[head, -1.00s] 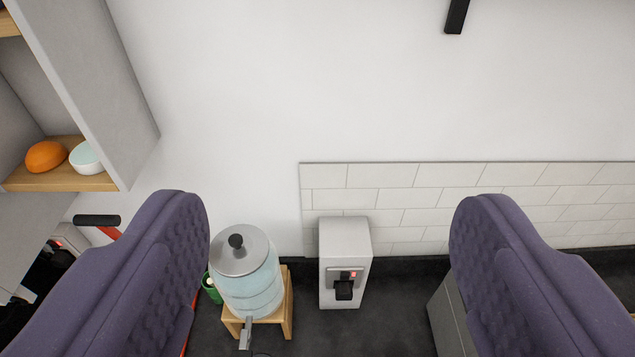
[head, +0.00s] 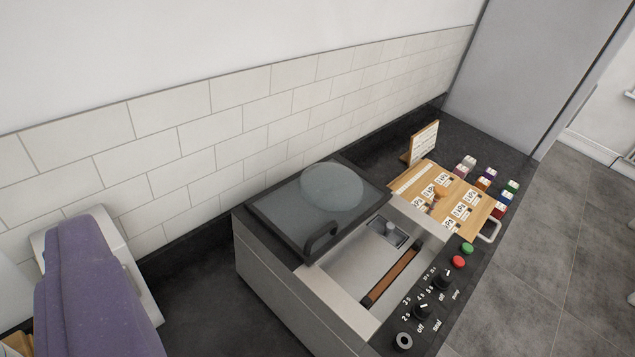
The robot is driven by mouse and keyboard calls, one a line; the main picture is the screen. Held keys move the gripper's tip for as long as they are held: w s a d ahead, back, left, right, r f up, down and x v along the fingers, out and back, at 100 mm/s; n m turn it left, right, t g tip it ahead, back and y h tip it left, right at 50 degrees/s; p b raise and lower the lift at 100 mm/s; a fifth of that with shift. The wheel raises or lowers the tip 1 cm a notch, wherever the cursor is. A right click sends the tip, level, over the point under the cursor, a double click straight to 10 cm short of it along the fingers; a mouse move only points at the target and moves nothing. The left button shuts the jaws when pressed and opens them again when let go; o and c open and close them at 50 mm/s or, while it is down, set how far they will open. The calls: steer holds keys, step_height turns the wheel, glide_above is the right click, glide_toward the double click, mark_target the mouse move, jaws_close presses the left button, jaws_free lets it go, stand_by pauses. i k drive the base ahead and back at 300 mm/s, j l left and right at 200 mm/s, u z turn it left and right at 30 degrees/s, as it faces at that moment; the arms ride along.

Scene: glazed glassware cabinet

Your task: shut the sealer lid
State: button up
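The sealer (head: 300,292) is a grey box on the dark counter, in the middle of the head view. Its lid (head: 270,212) is a dark-framed panel with a pale round dome and a dark bar handle (head: 320,241). The lid stands open towards the tiled wall; its exact tilt is hard to tell. The metal chamber (head: 345,262) is bare, with a brown sealing bar (head: 392,278) across it.
Knobs (head: 421,311) and red and green buttons line the sealer's front right. A wooden board (head: 410,184) with labels and several small coloured blocks lies beyond it. Dark counter between finger and sealer is clear.

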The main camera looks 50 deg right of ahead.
mark_target(332, 225)
steer(key=z, duration=1)
